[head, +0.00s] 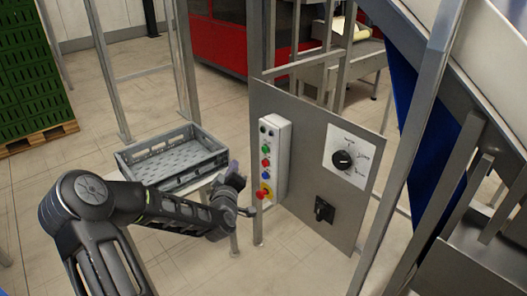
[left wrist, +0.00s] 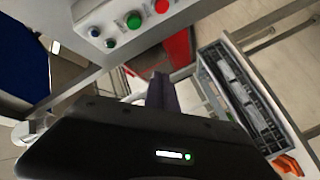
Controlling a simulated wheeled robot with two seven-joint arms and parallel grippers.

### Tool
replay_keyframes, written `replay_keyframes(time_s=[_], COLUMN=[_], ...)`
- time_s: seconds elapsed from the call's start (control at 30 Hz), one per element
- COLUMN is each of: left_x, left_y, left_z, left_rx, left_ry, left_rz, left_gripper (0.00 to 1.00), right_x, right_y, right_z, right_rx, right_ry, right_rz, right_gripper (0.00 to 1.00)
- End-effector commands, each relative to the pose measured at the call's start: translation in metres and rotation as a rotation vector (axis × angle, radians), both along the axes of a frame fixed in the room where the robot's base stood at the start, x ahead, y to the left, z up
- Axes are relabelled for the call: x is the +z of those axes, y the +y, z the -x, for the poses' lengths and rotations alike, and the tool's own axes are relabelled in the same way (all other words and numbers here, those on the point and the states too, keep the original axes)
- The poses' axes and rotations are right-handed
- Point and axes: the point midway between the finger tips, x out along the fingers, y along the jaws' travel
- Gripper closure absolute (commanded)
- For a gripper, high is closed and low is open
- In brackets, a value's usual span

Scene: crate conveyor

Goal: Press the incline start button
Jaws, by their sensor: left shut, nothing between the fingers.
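A light grey control box (head: 283,150) stands on a metal panel. Down its front are small dark buttons at the top, then a green button (head: 265,149), a red button (head: 265,162), a blue button (head: 265,175) and a red emergency stop on yellow (head: 262,195). No label is readable, so I cannot tell which is incline start. My left gripper (head: 233,168) is shut and empty, left of the box and apart from it. In the left wrist view its purple-grey fingers (left wrist: 160,92) show below the box's green button (left wrist: 133,20) and red button (left wrist: 161,6).
A grey crate (head: 172,157) rests on a stand behind my left arm. The panel (head: 312,130) also bears a black rotary knob (head: 342,160) and a black switch (head: 323,209). Metal posts and a sloping conveyor frame stand at right. Green stacked crates (head: 35,75) are far left.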

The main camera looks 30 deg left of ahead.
Motion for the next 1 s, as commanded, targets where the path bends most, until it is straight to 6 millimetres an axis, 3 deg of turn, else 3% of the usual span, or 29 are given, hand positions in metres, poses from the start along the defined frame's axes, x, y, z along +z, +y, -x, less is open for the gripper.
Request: replay_keyframes(time_s=[0.27,0.8,1.0], left_x=[-0.001,-0.002,-0.001], left_y=[-0.004,-0.022,-0.025], left_z=[-0.008,-0.070,-0.082], left_rx=[-0.003,-0.002,-0.002], left_ry=[0.000,0.001,0.002], left_rz=[0.002,0.000,0.000], left_gripper=[1.00,1.00,1.00], right_x=[-0.002,-0.016,-0.020], right_y=[0.000,0.000,0.000], right_z=[0.000,0.000,0.000], right_rx=[0.000,0.001,0.001], right_ry=[0.000,0.000,0.000], right_rz=[0.000,0.000,0.000], right_gripper=[0.64,0.64,0.64])
